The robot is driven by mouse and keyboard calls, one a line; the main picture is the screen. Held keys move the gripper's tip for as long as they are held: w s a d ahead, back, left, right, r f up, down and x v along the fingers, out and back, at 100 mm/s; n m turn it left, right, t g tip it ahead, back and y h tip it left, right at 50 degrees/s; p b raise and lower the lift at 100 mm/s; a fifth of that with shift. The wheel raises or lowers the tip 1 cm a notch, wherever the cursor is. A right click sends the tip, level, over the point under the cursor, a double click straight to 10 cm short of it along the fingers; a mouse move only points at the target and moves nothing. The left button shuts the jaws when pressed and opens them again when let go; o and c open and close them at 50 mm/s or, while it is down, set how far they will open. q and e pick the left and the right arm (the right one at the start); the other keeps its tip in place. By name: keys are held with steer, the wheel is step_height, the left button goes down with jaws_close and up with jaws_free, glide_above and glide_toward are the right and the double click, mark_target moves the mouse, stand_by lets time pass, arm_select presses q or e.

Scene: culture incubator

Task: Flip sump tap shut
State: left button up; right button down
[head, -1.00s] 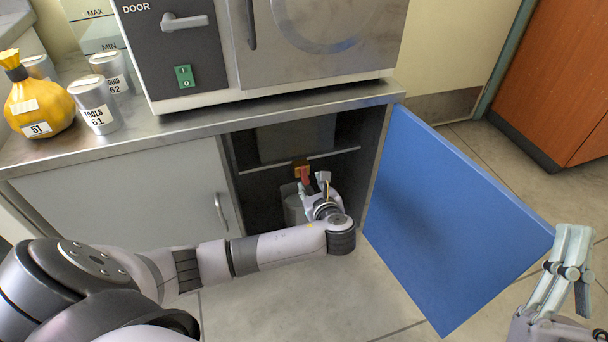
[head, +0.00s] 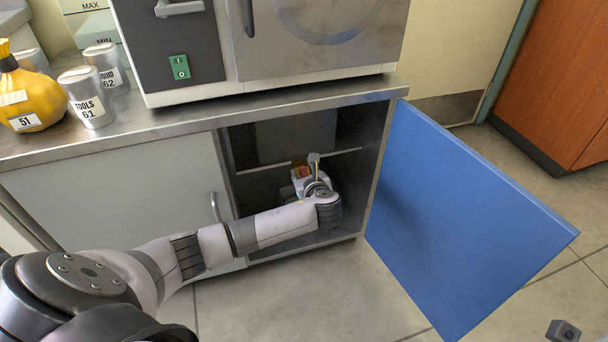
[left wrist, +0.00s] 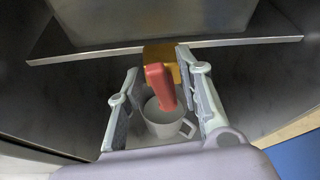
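The sump tap is inside the open cabinet, with an orange-brown body (left wrist: 158,53) and a red lever (left wrist: 160,86). In the left wrist view the lever points down toward the camera. My left gripper (left wrist: 163,94) is open, with one finger on each side of the lever; I cannot tell whether either touches it. In the head view the left gripper (head: 309,171) reaches into the cabinet and hides most of the tap. Only a small grey part, probably of my right gripper, shows at the head view's bottom right edge.
A pale mug (left wrist: 167,121) stands below the lever. A tank (left wrist: 140,22) and a thin rail (left wrist: 235,43) are behind. The blue door (head: 465,215) stands open to the right. The incubator (head: 300,45) sits on the counter above.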

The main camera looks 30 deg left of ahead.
arm_select(q)
jaws_close()
stand_by(0.5)
